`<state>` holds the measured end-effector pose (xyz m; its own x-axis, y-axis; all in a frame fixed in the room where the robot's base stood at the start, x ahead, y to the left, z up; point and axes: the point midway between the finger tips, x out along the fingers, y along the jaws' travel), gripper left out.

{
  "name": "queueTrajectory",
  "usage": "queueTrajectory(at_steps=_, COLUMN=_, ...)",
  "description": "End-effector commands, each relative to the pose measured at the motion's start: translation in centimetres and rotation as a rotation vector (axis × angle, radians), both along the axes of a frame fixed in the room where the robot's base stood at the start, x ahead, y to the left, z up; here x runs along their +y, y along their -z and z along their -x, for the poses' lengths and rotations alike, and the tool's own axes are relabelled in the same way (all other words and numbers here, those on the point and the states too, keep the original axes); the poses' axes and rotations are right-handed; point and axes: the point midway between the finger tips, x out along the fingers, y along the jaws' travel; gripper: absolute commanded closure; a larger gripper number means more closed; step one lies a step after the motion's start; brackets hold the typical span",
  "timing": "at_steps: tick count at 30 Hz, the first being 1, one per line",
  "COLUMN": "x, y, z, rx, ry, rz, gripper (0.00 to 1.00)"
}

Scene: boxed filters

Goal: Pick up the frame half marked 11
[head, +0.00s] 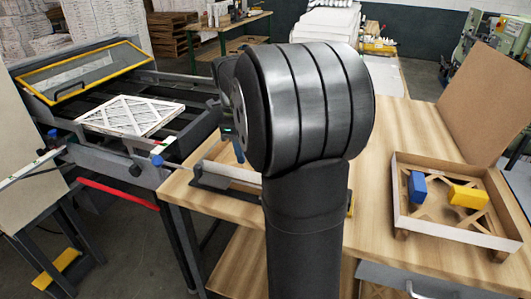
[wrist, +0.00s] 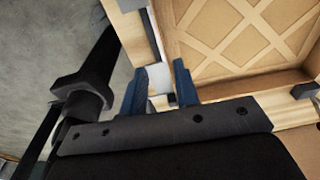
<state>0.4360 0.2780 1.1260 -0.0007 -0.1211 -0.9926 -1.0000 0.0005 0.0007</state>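No mark 11 is readable in either view, so I cannot tell which frame half carries it. In the wrist view a brown cardboard frame half (wrist: 240,38) with a diagonal lattice lies beyond my gripper (wrist: 158,78), at upper right. My gripper's two blue fingers stand apart, near the frame's left corner. A grey-white piece shows between or behind them; I cannot tell whether they touch it. In the head view my arm hides most of the gripper and this frame. Another shallow cardboard frame (head: 401,222) with lattice strips is on the right of the table.
A blue block (head: 417,187) and a yellow block (head: 467,196) sit in the right-hand frame. A brown board (head: 480,105) stands behind it. A grey fixture (head: 228,178) is at the table's left edge. A machine at left holds a white pleated filter (head: 130,115).

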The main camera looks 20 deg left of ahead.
Motion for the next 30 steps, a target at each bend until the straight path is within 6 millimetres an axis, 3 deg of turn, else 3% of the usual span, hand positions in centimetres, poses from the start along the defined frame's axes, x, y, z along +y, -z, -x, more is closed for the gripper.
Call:
queueTrajectory(at_steps=3, x=-0.2, y=1.6, z=0.0, rx=0.001, ry=0.000, rz=0.001, gripper=0.72)
queueTrajectory(at_steps=10, x=-0.4, y=3.2, z=-0.2, rx=0.001, ry=0.000, rz=0.000, gripper=0.72)
queueTrajectory(at_steps=18, x=-0.7, y=6.9, z=-0.6, rx=0.000, ry=0.000, rz=-0.001, gripper=0.72)
queueTrajectory(at_steps=27, x=-0.8, y=7.4, z=-0.6, rx=-0.003, ry=0.001, rz=-0.003, gripper=0.72)
queueTrajectory(at_steps=30, x=-0.8, y=7.4, z=-0.6, rx=-0.003, ry=0.001, rz=-0.003, gripper=0.89)
